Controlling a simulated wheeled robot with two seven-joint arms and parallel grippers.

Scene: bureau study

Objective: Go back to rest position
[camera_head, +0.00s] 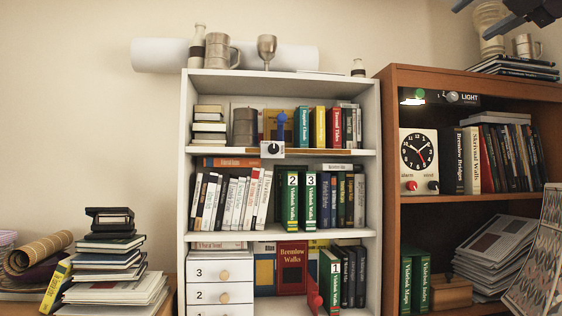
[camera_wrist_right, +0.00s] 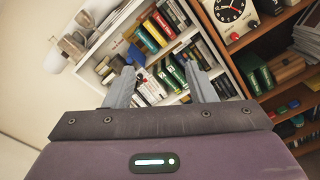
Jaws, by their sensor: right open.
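My right gripper (camera_head: 471,18) shows at the top right corner of the head view, dark and partly cut off by the frame edge. It is high up, in front of the top of the brown bookcase (camera_head: 388,110). In the right wrist view the two grey fingers of the right gripper (camera_wrist_right: 162,78) stand wide apart with nothing held between them. Past them the white bookcase (camera_wrist_right: 103,38) shows tilted. My left gripper is in neither view.
The white bookcase (camera_head: 184,160) holds books, a blue-handled lever box (camera_head: 277,133) and drawers (camera_head: 221,271). The brown bookcase carries a clock (camera_head: 418,162) and stacked papers (camera_head: 497,251). A patterned panel (camera_head: 540,265) stands at the right edge. A book pile (camera_head: 115,270) is at left.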

